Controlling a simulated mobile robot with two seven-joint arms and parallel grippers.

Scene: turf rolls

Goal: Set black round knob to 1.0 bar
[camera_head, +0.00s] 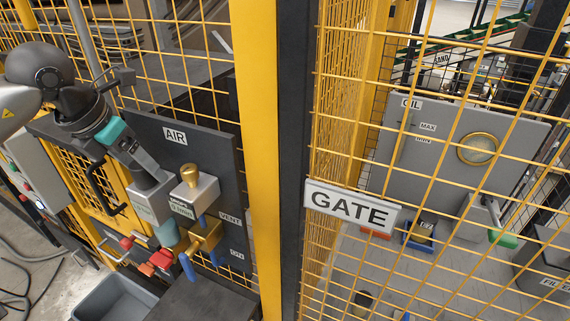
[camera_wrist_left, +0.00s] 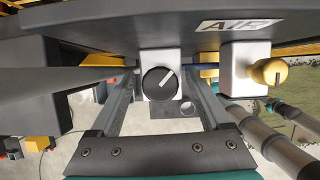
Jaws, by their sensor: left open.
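The black round knob (camera_wrist_left: 158,84) sits on the front of a white block (camera_wrist_left: 160,60) in the left wrist view. My left gripper (camera_wrist_left: 160,78) is open, with one finger on each side of the knob and gaps showing. In the head view my left gripper (camera_head: 148,176) is at the white block (camera_head: 150,203) on the dark AIR panel (camera_head: 205,140), and it hides the knob there. My right gripper is not in view.
Right of the knob is a second white block (camera_head: 199,193) with a brass knob (camera_head: 190,175). Below are a brass valve with blue handles (camera_head: 205,237) and red handles (camera_head: 157,262). A black-and-yellow post and yellow mesh with a GATE sign (camera_head: 351,205) stand to the right.

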